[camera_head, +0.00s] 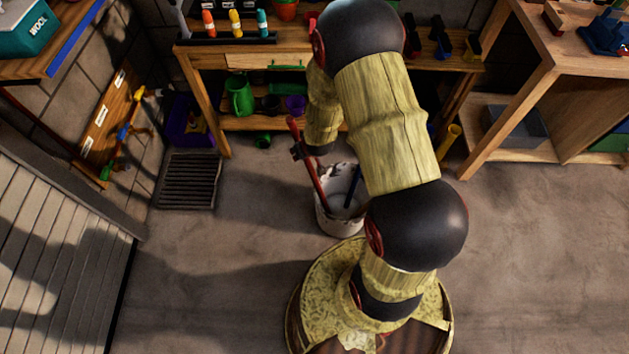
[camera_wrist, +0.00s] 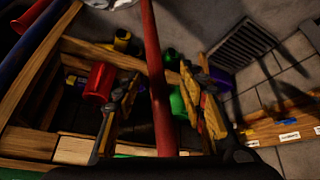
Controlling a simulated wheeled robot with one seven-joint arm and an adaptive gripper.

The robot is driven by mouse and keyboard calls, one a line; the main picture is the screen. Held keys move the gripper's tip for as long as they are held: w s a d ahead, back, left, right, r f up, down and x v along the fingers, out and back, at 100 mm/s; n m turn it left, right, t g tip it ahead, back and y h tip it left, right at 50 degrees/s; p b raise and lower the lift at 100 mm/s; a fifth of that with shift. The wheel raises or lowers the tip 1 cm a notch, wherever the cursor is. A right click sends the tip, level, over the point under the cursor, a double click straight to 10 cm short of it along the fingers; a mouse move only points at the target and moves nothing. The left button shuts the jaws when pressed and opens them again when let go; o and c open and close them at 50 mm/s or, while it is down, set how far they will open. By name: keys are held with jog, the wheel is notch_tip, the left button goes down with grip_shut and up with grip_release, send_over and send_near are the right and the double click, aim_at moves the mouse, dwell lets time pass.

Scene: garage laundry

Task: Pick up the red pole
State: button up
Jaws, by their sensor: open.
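The red pole (camera_head: 313,172) leans out of a white bucket (camera_head: 331,222) on the floor, its upper end tilted to the left. In the wrist view the red pole (camera_wrist: 156,60) runs lengthwise between the two fingers of my gripper (camera_wrist: 158,88). The fingers are apart, one on each side of the pole, and a gap shows on both sides. In the head view a dark finger part of my gripper (camera_head: 297,152) shows beside the upper pole; my arm hides most of the rest.
A wooden workbench (camera_head: 240,60) with a shelf holding a green pitcher (camera_head: 240,95) and pots is just behind. A floor grate (camera_head: 188,181) lies to the left. Bare floor is free on both sides.

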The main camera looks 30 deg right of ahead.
jog(key=f+t, duration=0.1)
jog(key=f, duration=0.3)
jog(key=d+f+t, duration=0.1)
jog(key=f, duration=0.2)
jog(key=d+f+t+h, duration=0.1)
jog(key=f, duration=0.3)
jog(key=shift+w+d+f+t+b, duration=0.15)
jog(key=shift+w+f+t+b, duration=0.1)
jog(key=shift+f+t+b, duration=0.1)
jog(key=t+h, duration=0.1)
jog(key=t, duration=0.3)
send_near(311, 170)
jog(key=x, duration=0.4)
jog(key=shift+w+d+f+b, duration=0.35)
jog(key=shift+w+f+b, duration=0.25)
jog(key=shift+w+b, duration=0.25)
jog(key=shift+b+x, duration=1.4)
jog(key=shift+x, duration=1.3)
jog(key=shift+a+r, duration=0.1)
jog(key=shift+r, duration=0.1)
jog(key=shift+c, duration=0.8)
grip_shut()
jog(key=shift+g, duration=0.25)
